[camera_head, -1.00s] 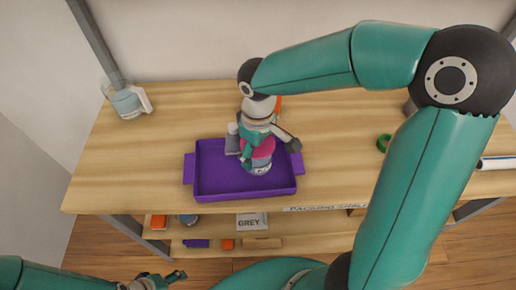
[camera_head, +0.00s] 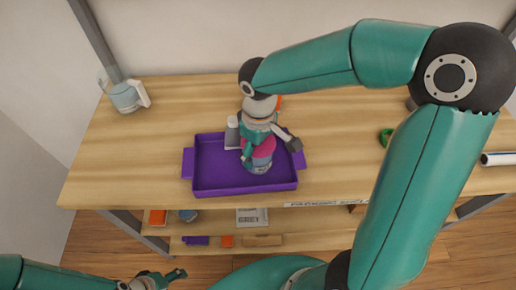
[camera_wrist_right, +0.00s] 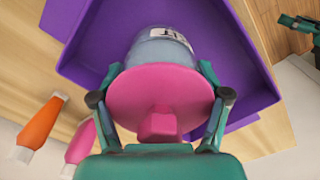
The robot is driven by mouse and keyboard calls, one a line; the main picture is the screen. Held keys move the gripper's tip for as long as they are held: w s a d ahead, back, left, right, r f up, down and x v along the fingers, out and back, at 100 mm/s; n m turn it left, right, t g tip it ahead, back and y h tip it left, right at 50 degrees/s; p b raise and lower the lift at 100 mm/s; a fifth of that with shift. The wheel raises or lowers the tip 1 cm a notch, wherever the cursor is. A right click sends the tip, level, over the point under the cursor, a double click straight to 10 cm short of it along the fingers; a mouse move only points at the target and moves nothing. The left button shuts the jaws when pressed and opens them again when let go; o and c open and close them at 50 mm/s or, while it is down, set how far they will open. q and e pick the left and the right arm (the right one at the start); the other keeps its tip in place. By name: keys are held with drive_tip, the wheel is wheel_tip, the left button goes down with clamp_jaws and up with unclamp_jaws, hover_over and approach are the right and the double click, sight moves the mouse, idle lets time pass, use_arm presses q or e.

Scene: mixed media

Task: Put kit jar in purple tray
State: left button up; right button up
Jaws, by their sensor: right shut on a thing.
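The kit jar (camera_wrist_right: 160,47) has a clear bluish body, a white label and a round pink lid (camera_wrist_right: 160,97). My right gripper (camera_head: 258,152) is shut on it, with one finger on each side in the right wrist view. The jar is inside the outline of the purple tray (camera_head: 215,188), right of its middle; I cannot tell whether it touches the floor of the tray. The tray lies on the wooden table and its visible floor is bare. My left gripper (camera_head: 160,279) is low at the front left, away from the table, empty, its fingers seemingly apart.
A grey bottle (camera_head: 232,134) stands at the tray's back edge. A clear pitcher (camera_head: 125,97) is at the back left, a green ring (camera_head: 386,137) to the right. A lower shelf (camera_head: 300,232) holds several items.

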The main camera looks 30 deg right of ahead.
drive_tip(key=shift+f, duration=0.15)
drive_tip(key=o, duration=1.7)
drive_tip(key=shift+r+p, duration=3.6)
drive_tip(key=shift+r, duration=1)
